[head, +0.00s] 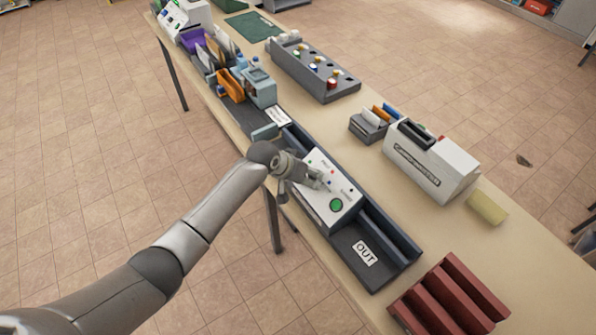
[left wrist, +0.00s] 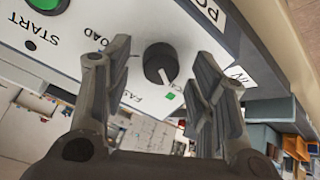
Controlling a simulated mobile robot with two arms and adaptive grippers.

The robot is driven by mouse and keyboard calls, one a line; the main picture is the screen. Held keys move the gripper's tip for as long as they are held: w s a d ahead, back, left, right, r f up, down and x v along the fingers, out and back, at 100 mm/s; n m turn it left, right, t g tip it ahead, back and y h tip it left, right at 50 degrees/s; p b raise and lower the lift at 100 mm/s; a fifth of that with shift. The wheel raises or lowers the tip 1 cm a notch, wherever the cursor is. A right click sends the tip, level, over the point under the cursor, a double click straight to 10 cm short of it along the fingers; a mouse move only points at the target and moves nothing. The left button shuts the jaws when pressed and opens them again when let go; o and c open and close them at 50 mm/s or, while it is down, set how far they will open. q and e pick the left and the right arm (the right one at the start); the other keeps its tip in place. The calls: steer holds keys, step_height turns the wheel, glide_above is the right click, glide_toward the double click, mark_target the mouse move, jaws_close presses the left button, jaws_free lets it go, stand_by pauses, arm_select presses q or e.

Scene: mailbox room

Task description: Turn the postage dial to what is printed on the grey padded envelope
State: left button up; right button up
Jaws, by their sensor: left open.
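The white machine (head: 325,212) with a green button (head: 336,205) stands on the table, and my left gripper (head: 318,182) is over its panel. In the left wrist view, the black dial (left wrist: 159,63) lies between the open fingers of my left gripper (left wrist: 163,80), with no clear contact. Its white pointer line points down and slightly right in the picture, toward a green mark (left wrist: 170,96). The gripper hides the dial in the head view. I cannot make out the grey padded envelope. My right gripper is not in view.
A dark OUT tray (head: 378,272) adjoins the machine, with dark red racks (head: 450,300) beyond. A white box-like unit (head: 432,165) stands to the right. A dark block with coloured stamps (head: 315,70) and sorted envelopes (head: 215,48) are farther back.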

arm_select(q)
steer(key=v, duration=1.1)
steer(key=shift+a+r, duration=0.2)
steer(key=shift+s, duration=0.15)
steer(key=s+a+f+n+y+b, duration=0.1)
steer(key=a+f+b, duration=0.2)
steer(key=f, duration=0.9)
steer(key=s+a+f+n+y+b, duration=0.15)
steer(key=a+f, duration=0.25)
steer(key=f, duration=0.8)
steer(key=s+a+f+n+b, duration=0.1)
steer(key=s+a+f+b, duration=0.1)
steer(key=s+f, duration=0.45)
steer(key=s+a+f+b, duration=0.2)
steer(key=s+a+f, duration=0.1)
steer(key=f, duration=0.7)
steer(key=s+a+f+g+b, duration=0.1)
steer(key=s+a+f+b, duration=0.1)
steer(key=s+f, duration=0.5)
steer(key=s+a+f+g+y+b, duration=0.1)
steer(key=s+f, duration=0.6)
steer(key=s, duration=1)
steer(key=s+a+f+g+y+b, duration=0.1)
steer(key=s+a+f+b, duration=0.2)
steer(key=s+f, duration=0.5)
steer(key=s, duration=0.4)
steer(key=shift+s+a+m+g, duration=0.35)
steer(key=shift+g, duration=0.05)
